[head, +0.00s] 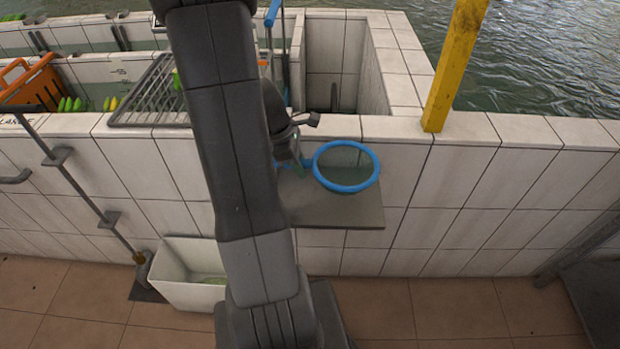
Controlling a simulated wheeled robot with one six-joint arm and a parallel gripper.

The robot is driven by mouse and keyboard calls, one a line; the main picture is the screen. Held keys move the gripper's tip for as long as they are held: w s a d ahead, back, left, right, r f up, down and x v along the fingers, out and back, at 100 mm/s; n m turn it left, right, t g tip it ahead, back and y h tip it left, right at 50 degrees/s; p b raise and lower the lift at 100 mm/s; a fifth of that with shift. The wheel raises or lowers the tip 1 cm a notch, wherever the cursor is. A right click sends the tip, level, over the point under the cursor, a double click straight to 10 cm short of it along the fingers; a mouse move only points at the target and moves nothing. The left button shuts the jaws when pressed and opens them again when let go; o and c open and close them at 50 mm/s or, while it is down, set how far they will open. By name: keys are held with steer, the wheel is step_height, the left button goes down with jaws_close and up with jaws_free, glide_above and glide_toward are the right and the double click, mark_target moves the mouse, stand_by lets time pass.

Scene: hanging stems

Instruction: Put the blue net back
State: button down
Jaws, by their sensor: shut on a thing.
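The blue net (375,181) is a round blue hoop with a dark green mesh. It is at the wall, over a grey shelf (340,220); I cannot tell if it rests on the shelf or is held just above it. A short blue stub of its handle points left toward my gripper (302,167). My gripper is shut on the net at that stub, beside the hoop's left side. My arm hides part of the gripper and the shelf's left end.
A white tiled wall (480,190) runs across, with an open tiled basin behind the net. A yellow post (455,65) stands at right. A metal rack (150,95), an orange crate (30,82) and a white bin (185,285) are at left. A blue-topped pole (272,14) stands behind my arm.

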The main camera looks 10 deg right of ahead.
steer(key=shift+f, duration=2.65)
steer(key=shift+f+b, duration=0.15)
steer(key=shift+b, duration=0.15)
steer(key=c, duration=1.2)
jaws_free()
steer(key=p+v, duration=0.1)
steer(key=v, duration=1.1)
steer(key=shift+w, duration=0.1)
